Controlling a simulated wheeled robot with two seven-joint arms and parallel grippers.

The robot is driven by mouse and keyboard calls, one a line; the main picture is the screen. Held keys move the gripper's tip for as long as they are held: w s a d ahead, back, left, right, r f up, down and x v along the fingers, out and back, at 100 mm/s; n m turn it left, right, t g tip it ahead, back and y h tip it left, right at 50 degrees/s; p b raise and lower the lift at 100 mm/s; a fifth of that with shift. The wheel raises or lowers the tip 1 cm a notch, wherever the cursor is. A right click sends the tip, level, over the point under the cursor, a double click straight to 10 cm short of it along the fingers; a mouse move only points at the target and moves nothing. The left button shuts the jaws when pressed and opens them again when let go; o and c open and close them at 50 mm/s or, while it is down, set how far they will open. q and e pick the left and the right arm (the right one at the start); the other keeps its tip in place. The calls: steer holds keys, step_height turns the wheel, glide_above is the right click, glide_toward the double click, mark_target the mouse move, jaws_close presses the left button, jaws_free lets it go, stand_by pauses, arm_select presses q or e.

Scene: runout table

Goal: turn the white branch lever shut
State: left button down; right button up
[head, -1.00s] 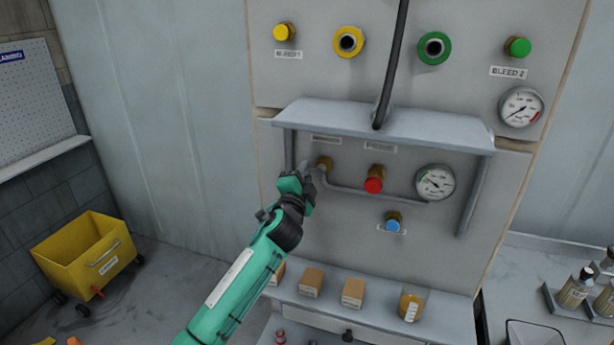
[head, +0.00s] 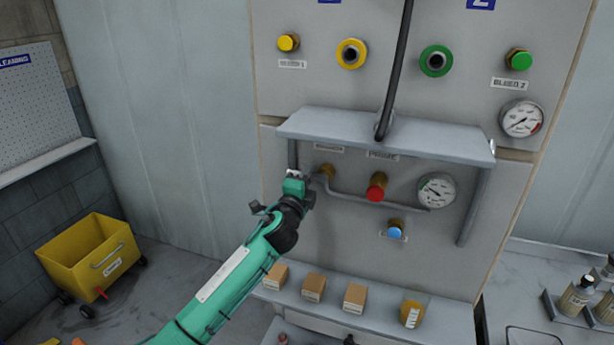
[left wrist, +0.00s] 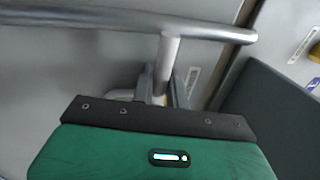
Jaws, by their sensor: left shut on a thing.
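My left gripper (head: 298,176) is at the panel under the grey hood's left end, just left of a brass fitting (head: 327,171). In the left wrist view the gripper (left wrist: 162,88) has its fingers on either side of a pale upright bar (left wrist: 169,55), which I take to be the white branch lever. The gripper is shut on it. The bar's lower end is hidden by the gripper's body. In the head view the gripper covers most of the lever. My right gripper is not in view.
A grey hood (head: 390,130) juts out above, with a black hose (head: 396,70) in front. A grey pipe (head: 375,199), red knob (head: 376,187), blue knob (head: 395,228) and gauge (head: 436,191) lie to the right. Small boxes (head: 314,287) stand on the ledge below.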

arm_select(q)
steer(key=c, duration=1.5)
jaws_free()
steer(key=shift+o, duration=0.2)
steer(key=shift+s, duration=0.1)
steer(key=b+v, duration=0.4)
steer(key=v, duration=0.9)
steer(key=shift+s, duration=0.3)
steer(key=shift+a+f, duration=0.1)
steer(key=shift+a, duration=0.05)
